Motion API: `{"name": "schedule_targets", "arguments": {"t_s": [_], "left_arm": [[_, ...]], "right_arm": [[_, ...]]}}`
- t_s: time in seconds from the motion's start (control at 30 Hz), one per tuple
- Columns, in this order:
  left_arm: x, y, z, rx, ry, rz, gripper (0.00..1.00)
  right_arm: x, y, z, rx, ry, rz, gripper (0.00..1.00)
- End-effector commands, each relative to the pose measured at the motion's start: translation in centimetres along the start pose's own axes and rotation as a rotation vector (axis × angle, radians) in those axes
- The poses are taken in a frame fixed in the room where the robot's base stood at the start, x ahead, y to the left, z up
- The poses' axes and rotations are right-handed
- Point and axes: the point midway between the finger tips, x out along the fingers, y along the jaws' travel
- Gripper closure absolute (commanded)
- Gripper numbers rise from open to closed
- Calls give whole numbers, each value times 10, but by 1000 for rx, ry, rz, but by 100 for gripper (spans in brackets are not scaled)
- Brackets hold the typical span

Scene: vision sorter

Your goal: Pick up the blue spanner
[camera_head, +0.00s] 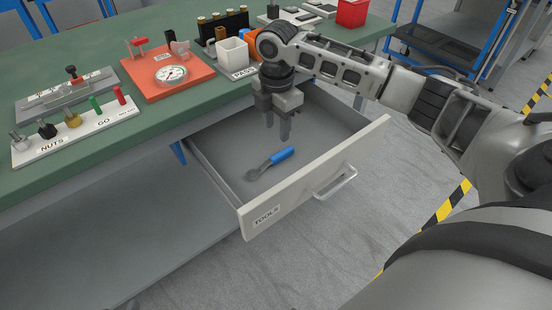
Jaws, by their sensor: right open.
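The blue spanner (281,156) lies flat on the floor of the open drawer (262,216) labelled TOOLS. It has a blue handle and a grey head that points to the lower left. My right gripper (278,131) points down over the drawer, behind the spanner in the picture. Its fingers are apart and hold nothing. I cannot tell its exact height above the drawer floor. My left gripper is not in view.
The green bench (196,104) carries a NUTS and GO rack (77,133), an orange plate with a dial gauge (168,78) and a white bin (232,54). The drawer's front panel and handle (335,183) stick out over the floor. A blue-framed cart (436,45) stands at the back right.

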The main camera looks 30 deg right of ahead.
Motion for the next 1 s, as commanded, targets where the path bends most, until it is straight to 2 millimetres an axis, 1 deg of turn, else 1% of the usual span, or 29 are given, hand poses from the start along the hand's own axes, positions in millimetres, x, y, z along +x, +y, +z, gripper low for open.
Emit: {"name": "schedule_targets", "arguments": {"t_s": [0.03, 0.1, 0.2, 0.37, 0.47, 0.6, 0.7, 0.8, 1.0], "left_arm": [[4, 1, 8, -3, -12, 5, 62], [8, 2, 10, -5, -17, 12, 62], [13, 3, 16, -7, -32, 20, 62], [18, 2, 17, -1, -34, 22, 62], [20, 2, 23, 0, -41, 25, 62], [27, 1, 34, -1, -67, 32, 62], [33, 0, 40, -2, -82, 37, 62], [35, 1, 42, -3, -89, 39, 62], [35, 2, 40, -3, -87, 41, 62]], "right_arm": [[14, -1, 0, 0, 0, -4, 58], [26, -1, 0, 0, 0, -3, 58], [37, 0, 0, -1, 0, -1, 58], [46, 0, 1, -1, 0, 0, 58], [58, 0, 5, 1, -1, -3, 58], [79, 1, 12, 0, -1, -1, 58], [90, 0, 11, -1, -1, -2, 58], [95, 0, 11, -1, 0, 0, 58], [95, 1, 11, -1, -1, 0, 58]]}}
